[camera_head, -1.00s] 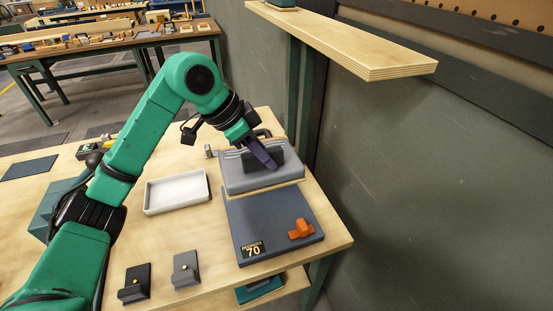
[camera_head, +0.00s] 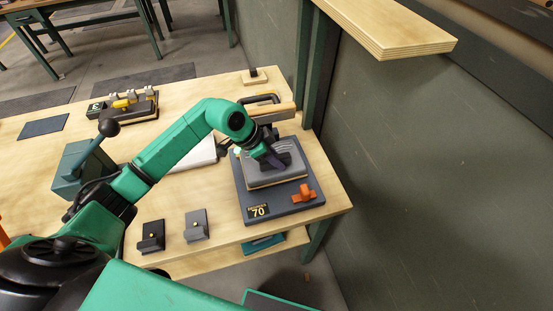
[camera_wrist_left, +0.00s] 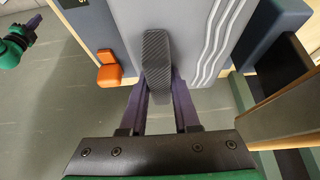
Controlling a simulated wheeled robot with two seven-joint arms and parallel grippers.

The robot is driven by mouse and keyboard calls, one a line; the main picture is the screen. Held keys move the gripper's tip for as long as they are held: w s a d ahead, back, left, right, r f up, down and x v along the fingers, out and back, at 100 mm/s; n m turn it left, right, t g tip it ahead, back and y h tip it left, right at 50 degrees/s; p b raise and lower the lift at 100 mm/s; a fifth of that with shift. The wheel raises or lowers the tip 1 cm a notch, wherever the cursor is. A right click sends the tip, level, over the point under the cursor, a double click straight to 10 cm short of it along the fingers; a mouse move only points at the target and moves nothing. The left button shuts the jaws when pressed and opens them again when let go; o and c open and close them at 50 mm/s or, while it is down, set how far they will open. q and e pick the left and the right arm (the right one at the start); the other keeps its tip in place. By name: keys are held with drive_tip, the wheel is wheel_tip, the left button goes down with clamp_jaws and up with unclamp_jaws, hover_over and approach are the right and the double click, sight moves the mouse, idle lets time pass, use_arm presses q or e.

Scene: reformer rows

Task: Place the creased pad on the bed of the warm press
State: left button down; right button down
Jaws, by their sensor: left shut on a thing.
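The creased pad (camera_head: 275,176) is a grey block with pale wavy lines and a black ribbed grip on top. The wavy lines also show on the pad in the left wrist view (camera_wrist_left: 208,45). My left gripper (camera_head: 271,158) is shut on that grip, with its purple fingers on either side. The pad is over the back and middle of the dark bed of the warm press (camera_head: 243,188); I cannot tell whether it touches the bed. The bed bears a "70" label and an orange catch (camera_head: 304,193) at its front right.
Behind the bed stands a wooden bar with a dark handle (camera_head: 262,98). A white tray (camera_head: 203,153) lies to the left, partly behind my arm. Two small blocks with yellow knobs (camera_head: 152,236) (camera_head: 197,225) sit in front. A plywood shelf (camera_head: 390,35) juts from the wall.

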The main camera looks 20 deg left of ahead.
use_arm(q)
drive_tip(key=shift+f, duration=0.6)
drive_tip(key=shift+w+f, duration=0.15)
drive_tip(key=shift+f, duration=0.05)
drive_tip(key=shift+f, duration=0.1)
drive_tip(key=c, duration=0.6)
unclamp_jaws()
drive_tip(key=shift+c, duration=0.2)
drive_tip(key=b+v, duration=0.2)
drive_tip(key=v, duration=1)
